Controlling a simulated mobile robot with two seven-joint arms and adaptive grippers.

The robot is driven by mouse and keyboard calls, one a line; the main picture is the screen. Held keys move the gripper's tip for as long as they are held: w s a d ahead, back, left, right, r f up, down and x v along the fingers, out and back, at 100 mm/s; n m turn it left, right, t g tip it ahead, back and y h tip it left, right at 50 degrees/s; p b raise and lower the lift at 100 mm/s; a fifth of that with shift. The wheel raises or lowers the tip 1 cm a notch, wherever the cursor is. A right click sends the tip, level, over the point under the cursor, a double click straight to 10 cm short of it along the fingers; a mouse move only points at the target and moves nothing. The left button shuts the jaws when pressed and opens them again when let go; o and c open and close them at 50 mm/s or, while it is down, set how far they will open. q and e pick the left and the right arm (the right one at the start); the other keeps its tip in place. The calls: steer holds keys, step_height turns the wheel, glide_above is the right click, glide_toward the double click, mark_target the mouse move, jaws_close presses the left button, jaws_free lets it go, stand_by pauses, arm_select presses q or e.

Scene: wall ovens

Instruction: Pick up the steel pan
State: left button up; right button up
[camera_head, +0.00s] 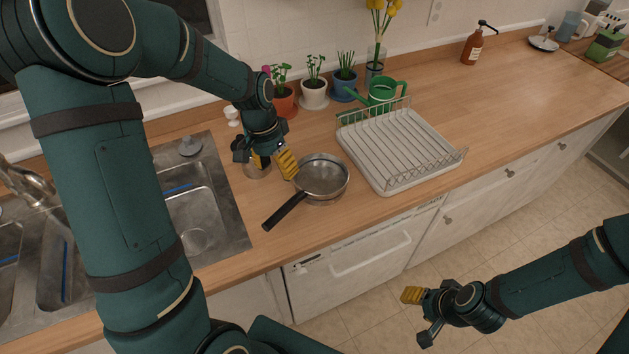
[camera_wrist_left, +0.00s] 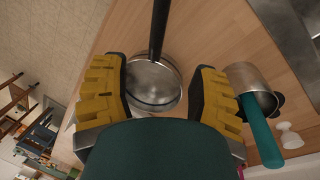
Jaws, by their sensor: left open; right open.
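The steel pan (camera_head: 321,178) is a round silver pan with a black handle, sitting on the wooden counter between the sink and the dish rack. Its handle points toward the counter's front left. In the left wrist view the pan (camera_wrist_left: 153,84) shows between my open fingers, with its handle running to the top. My left gripper (camera_head: 274,160) is open, just left of the pan's rim, with its yellow pads visible; whether it touches the pan I cannot tell. My right gripper (camera_head: 418,314) is open and empty over the floor, in front of the cabinets.
A small metal cup (camera_head: 257,170) with a teal handle (camera_wrist_left: 260,132) stands close beside my left gripper. A wire dish rack (camera_head: 398,150) stands right of the pan, and the sink (camera_head: 195,205) lies left. Potted plants (camera_head: 314,92) and a green watering can (camera_head: 384,93) line the back.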

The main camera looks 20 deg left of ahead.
mark_target(288, 203)
arm_select(q)
steer(key=f, duration=0.2)
steer(key=d+f, duration=0.1)
steer(key=f, duration=0.2)
steer(key=s+f, duration=0.1)
steer(key=f, duration=0.2)
steer(key=shift+d+f, duration=0.25)
steer(key=shift+d, duration=0.15)
steer(key=f, duration=0.2)
steer(key=d+f, duration=0.1)
steer(key=f, duration=0.1)
steer(key=shift+f, duration=0.2)
jaws_close()
